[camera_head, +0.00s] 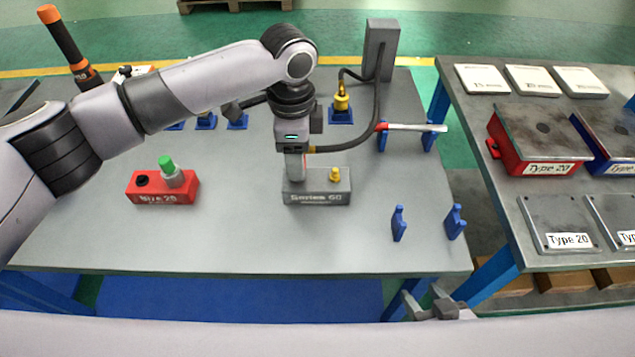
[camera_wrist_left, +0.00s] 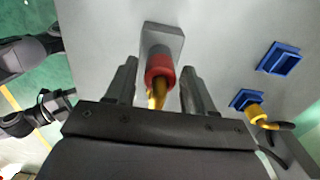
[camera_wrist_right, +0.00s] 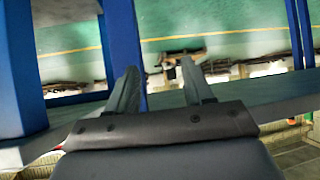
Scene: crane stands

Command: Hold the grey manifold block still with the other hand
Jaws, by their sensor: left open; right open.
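The grey manifold block (camera_head: 318,198), labelled Series 60, sits on the grey table with a yellow fitting (camera_head: 335,174) upright on its right part. My left gripper (camera_head: 297,170) is open, pointing down over the block's left part. In the left wrist view, a red collar (camera_wrist_left: 159,66) with a yellow piece stands between the open fingers (camera_wrist_left: 158,85), and the block (camera_wrist_left: 163,36) shows beyond it. I cannot tell whether the fingers touch it. My right gripper (camera_head: 440,305) is low by the table's front edge, open and empty in its wrist view (camera_wrist_right: 160,82).
A red block (camera_head: 150,195) with a green-topped fitting stands to the left. Blue holders (camera_head: 398,224) stand to the right. A red-and-silver tool (camera_head: 415,127) rests on blue supports behind. A grey post (camera_head: 380,50) with a dark hose stands at the back. A second table carries labelled boxes and plates.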

